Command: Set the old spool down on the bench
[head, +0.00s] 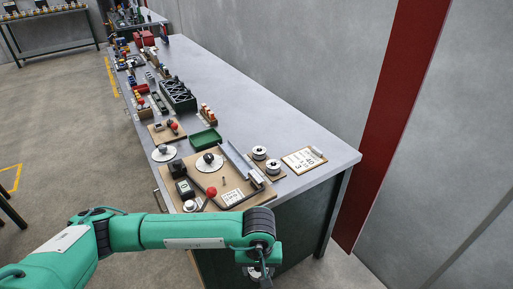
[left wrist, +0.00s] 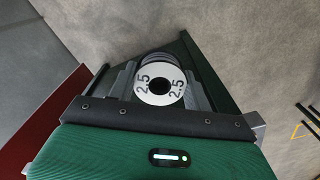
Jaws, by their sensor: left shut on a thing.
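The old spool (left wrist: 160,97), a white flanged disc marked 2.5 with a dark centre hole, is held between the fingers of my left gripper (left wrist: 160,84) in the left wrist view. In the head view my left gripper (head: 259,273) hangs at the bottom, in front of the bench's near end and off its top. Only a small pale part of the spool shows there. The bench (head: 252,110) has a long grey top, with a clear strip along its right side. My right gripper is not in view.
Two white spools (head: 259,153) stand near the bench's right near end, beside a card on a board (head: 304,160). A wooden board with a silver disc (head: 209,162), red knob and rail lies left of them. A green tray (head: 206,140) is behind. A wall and red pillar rise at right.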

